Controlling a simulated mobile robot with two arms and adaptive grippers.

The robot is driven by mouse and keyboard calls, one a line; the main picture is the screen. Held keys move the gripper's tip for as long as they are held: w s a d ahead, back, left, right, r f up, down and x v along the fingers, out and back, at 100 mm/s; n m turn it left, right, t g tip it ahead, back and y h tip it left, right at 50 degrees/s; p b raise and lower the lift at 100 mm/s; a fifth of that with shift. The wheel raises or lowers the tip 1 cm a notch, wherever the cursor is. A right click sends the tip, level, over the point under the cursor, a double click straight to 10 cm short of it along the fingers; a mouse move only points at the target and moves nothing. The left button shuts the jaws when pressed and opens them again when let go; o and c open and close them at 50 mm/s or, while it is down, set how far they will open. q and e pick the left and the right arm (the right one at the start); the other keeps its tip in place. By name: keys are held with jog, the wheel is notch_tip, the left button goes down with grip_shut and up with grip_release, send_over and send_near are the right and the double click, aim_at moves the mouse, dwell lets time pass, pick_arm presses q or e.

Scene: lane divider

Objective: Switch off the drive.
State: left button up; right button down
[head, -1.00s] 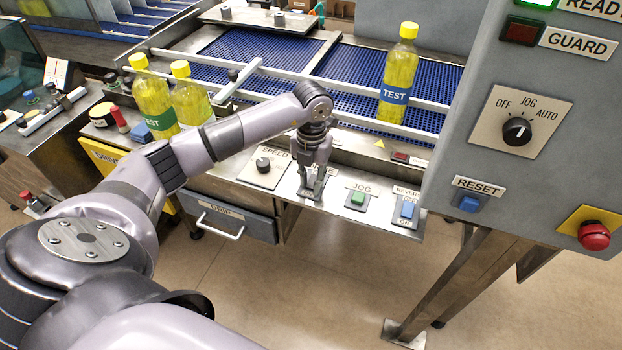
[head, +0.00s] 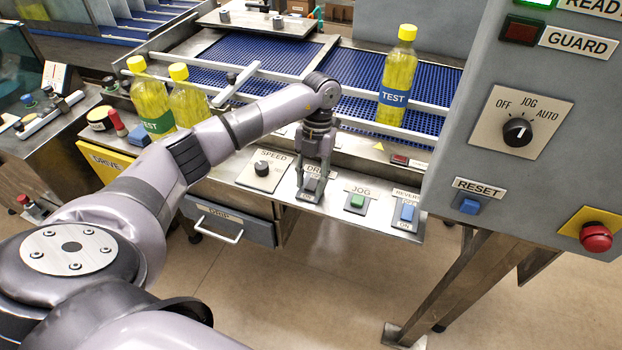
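The drive switch (head: 311,186) is a small grey rocker on a plate along the conveyor's front ledge, between the speed knob (head: 262,168) and the green jog button (head: 357,201). Its label is partly covered, and an ON mark shows at the plate's near end. My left gripper (head: 313,178) points down right at this switch, with its fingers apart and part of the label showing between them. I cannot tell whether a fingertip touches the rocker or which way the rocker is tipped. My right gripper is not in view.
A blue reverse switch (head: 407,212) sits right of jog. The control cabinet (head: 450,140) at right carries a mode dial (head: 517,131), a blue reset button (head: 469,205) and a red mushroom button (head: 595,236).

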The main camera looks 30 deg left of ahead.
aim_at(315, 179)
pick_arm(q)
jog(key=shift+o, duration=0.4)
jog(key=shift+r, duration=0.15)
jog(key=v, duration=1.1)
jog(key=shift+r, duration=0.35)
